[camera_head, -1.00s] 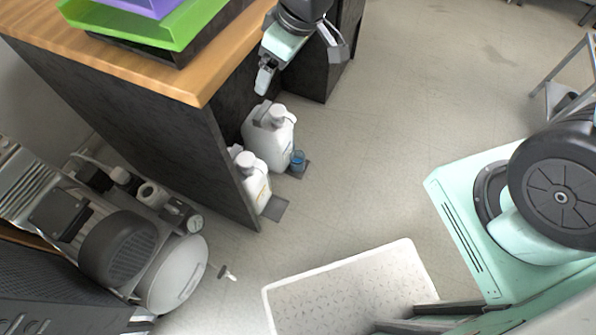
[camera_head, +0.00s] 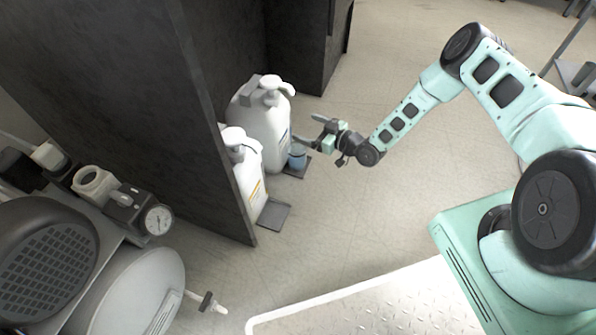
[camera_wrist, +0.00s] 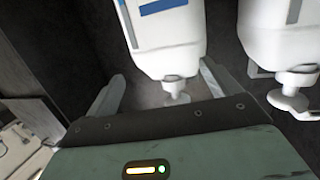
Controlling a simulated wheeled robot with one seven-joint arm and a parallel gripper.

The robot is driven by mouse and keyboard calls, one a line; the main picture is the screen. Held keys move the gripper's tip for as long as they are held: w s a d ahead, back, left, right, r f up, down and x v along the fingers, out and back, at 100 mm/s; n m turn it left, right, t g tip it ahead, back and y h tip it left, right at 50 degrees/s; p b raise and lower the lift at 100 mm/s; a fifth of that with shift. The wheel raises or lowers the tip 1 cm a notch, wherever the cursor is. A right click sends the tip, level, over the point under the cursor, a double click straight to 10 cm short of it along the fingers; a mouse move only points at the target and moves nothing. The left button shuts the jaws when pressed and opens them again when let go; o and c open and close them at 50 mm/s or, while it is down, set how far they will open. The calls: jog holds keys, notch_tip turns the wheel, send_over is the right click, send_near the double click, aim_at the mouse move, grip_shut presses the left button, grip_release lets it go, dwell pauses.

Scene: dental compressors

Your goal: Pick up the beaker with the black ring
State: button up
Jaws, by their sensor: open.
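My gripper (camera_head: 307,135) is just above and to the right of the beaker, pointing left toward the far bottle. In the wrist view my gripper (camera_wrist: 163,75) is open, with its fingers spread apart. A white bottle (camera_wrist: 168,50) and its pump nozzle show beyond and between the fingers, upside down. I cannot see the beaker in the wrist view.
A nearer white bottle (camera_head: 246,180) stands by a flat grey plate (camera_head: 273,214). Dark cabinet panels (camera_head: 130,95) enclose the left and back. A compressor (camera_head: 125,285) with a gauge fills the lower left. Floor right of the bottles is clear.

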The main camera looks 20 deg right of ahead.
aim_at(304, 153)
jog(key=s+f+b, duration=0.1)
jog(key=f+b, duration=0.1)
jog(key=f, duration=0.2)
jog(key=d+f+t+b, duration=0.1)
jog(key=f+b, duration=0.1)
jog(key=f, duration=0.3)
jog(key=s+d+f+m+t+b, duration=0.1)
jog(key=f+b, duration=0.1)
jog(key=f, duration=0.3)
jog(key=shift+s+d+b, duration=0.1)
jog(key=shift+s+b, duration=0.25)
jog(key=shift+b, duration=0.05)
jog(key=shift+w+a+f+b, duration=0.3)
jog(key=shift+w+a+b, duration=0.25)
jog(key=shift+w, duration=0.1)
jog(key=b+x, duration=0.2)
jog(key=x, duration=0.3)
jog(key=shift+w+b, duration=0.15)
jog(key=shift+b, duration=0.25)
jog(key=shift+w+a+r, duration=0.15)
jog(key=shift+w+r, duration=0.05)
jog(key=shift+w, duration=0.1)
jog(key=c, duration=1.4)
jog(key=shift+o, duration=0.2)
jog(key=shift+r, duration=0.15)
